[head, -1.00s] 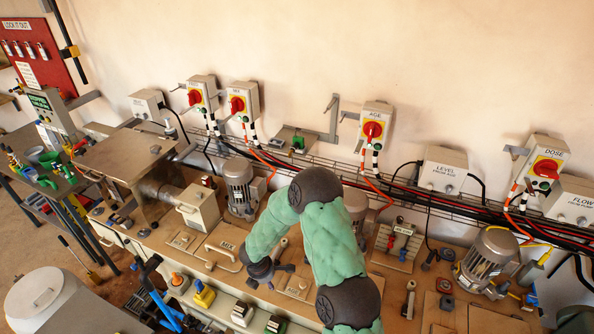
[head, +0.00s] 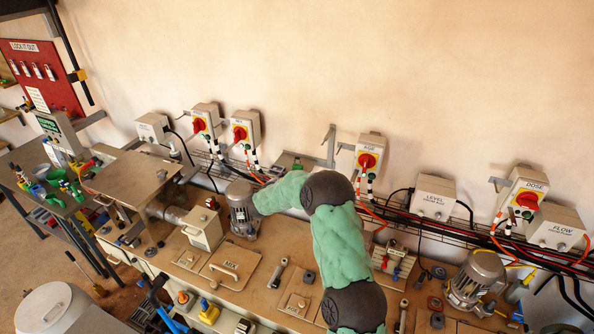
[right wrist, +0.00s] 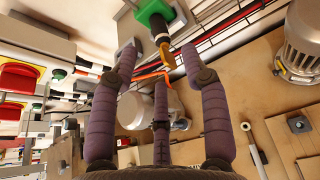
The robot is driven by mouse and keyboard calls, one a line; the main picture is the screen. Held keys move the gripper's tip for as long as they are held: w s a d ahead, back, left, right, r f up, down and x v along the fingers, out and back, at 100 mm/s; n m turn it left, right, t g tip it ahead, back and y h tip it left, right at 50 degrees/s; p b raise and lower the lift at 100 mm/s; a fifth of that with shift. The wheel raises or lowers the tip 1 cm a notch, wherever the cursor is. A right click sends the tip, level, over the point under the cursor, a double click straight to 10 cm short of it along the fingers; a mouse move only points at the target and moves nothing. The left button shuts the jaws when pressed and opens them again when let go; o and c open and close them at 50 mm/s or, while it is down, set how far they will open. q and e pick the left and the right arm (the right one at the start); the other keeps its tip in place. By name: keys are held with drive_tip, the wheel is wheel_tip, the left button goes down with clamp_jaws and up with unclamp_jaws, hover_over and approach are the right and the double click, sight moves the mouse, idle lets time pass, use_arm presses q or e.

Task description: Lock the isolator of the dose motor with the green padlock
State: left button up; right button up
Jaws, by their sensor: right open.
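The DOSE isolator (head: 519,188) is a grey and yellow box with a red rotary handle on the wall at the right of the head view. My right forearm reaches back and left across the bench in the head view, with its hand hidden. In the right wrist view my right gripper (right wrist: 158,68) has its fingers spread and holds nothing.
Other red-handled isolators, such as the AGE box (head: 369,152), line the wall above a cable tray. Motors (head: 242,210) and (head: 474,280) stand on the bench. A red lockout board (head: 44,75) hangs at far left.

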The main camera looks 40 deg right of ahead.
drive_tip(key=shift+p+x, duration=1.2)
drive_tip(key=shift+x, duration=1)
drive_tip(key=shift+w+d+f, duration=0.2)
drive_tip(key=shift+d, duration=0.4)
clamp_jaws()
